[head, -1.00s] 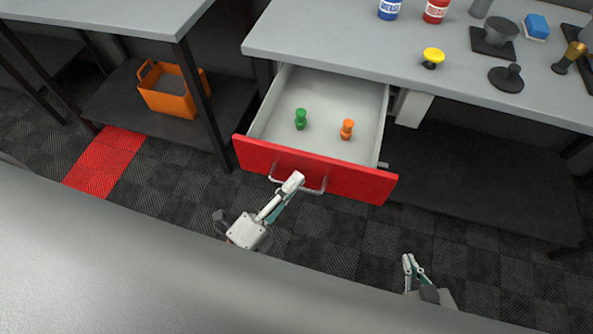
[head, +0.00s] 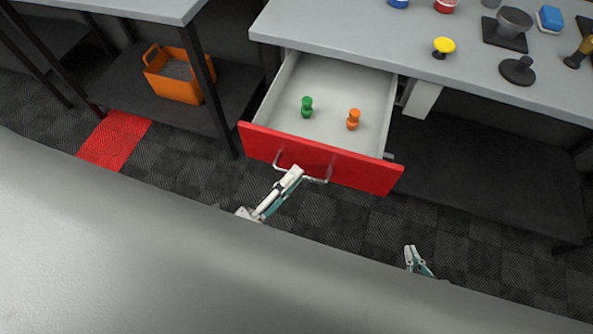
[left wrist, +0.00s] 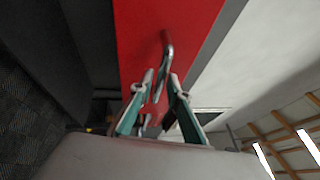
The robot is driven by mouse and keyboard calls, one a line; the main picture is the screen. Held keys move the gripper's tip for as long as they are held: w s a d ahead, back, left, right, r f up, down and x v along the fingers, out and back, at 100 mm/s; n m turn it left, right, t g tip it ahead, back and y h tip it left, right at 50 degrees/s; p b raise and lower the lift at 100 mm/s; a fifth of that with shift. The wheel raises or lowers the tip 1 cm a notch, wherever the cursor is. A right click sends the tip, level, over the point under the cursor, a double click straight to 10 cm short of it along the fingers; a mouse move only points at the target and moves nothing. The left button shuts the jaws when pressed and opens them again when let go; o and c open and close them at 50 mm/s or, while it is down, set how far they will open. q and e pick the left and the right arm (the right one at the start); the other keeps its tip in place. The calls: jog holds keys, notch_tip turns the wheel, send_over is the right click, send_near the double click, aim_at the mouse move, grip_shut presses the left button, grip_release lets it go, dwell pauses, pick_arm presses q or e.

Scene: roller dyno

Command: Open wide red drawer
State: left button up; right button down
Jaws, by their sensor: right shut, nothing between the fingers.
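The wide red drawer (head: 345,172) is pulled out from under the grey workbench. Its white inside shows, with a green knobbed piece (head: 307,107) and an orange one (head: 353,119) standing in it. A metal bar handle (head: 315,180) is on the red front. My left gripper (head: 293,173) is at the handle's left part, its fingers on either side of the bar. The left wrist view shows the handle (left wrist: 166,50) between the fingertips (left wrist: 160,84) against the red front. My right gripper (head: 412,251) is shut and empty, low and right, apart from the drawer.
The bench top (head: 400,48) carries a yellow button (head: 443,46), a dark tamper (head: 518,70), bottles and a blue block (head: 549,18). An orange bin (head: 175,88) sits on a shelf at left. The dark carpet in front is clear.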

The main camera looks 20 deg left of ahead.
pick_arm(q)
jog(key=v, duration=1)
